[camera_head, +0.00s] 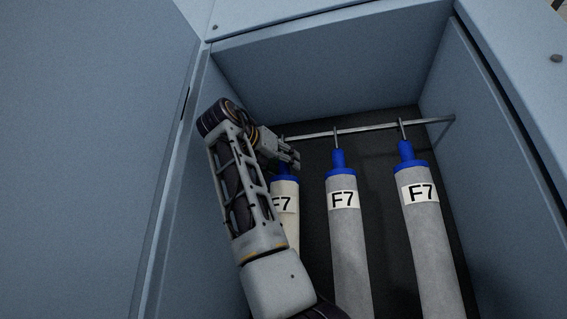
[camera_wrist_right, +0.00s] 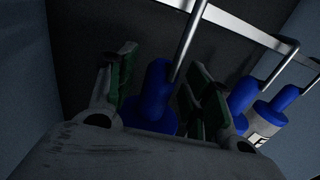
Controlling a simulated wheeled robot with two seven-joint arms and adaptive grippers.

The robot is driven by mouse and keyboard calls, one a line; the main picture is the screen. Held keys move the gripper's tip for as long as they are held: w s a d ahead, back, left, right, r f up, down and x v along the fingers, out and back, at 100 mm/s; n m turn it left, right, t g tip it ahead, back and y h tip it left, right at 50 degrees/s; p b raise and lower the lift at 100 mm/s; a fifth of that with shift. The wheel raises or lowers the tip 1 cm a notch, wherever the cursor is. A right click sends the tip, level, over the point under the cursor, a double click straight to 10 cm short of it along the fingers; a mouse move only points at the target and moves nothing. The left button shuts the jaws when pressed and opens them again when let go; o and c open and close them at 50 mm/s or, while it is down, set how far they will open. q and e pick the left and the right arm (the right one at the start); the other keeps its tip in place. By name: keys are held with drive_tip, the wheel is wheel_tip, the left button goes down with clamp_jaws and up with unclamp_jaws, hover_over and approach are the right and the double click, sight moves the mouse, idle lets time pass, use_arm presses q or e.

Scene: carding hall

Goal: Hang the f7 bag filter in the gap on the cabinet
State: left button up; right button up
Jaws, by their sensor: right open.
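Three F7 bag filters with blue necks are in the open cabinet (camera_head: 330,62). The left one (camera_head: 287,218) is cream-coloured and partly hidden behind my right arm. The middle one (camera_head: 350,250) and the right one (camera_head: 428,250) are grey and hang by hooks from the rail (camera_head: 375,127). My right gripper (camera_head: 288,160) is at the left filter's neck. In the right wrist view its open fingers stand either side of the blue neck (camera_wrist_right: 152,98). That filter's metal hook (camera_wrist_right: 190,42) rises to the rail. My left gripper is not in view.
The cabinet's side walls (camera_head: 480,130) enclose the filters closely. A large blue-grey panel (camera_head: 90,150) stands at the left. The middle filter hangs close to the right of my gripper. There is free space between the right filter and the right wall.

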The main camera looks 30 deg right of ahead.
drive_tip(key=v, duration=1.1)
drive_tip(key=shift+s+a, duration=0.15)
drive_tip(key=shift+a, duration=0.15)
idle(0.4)
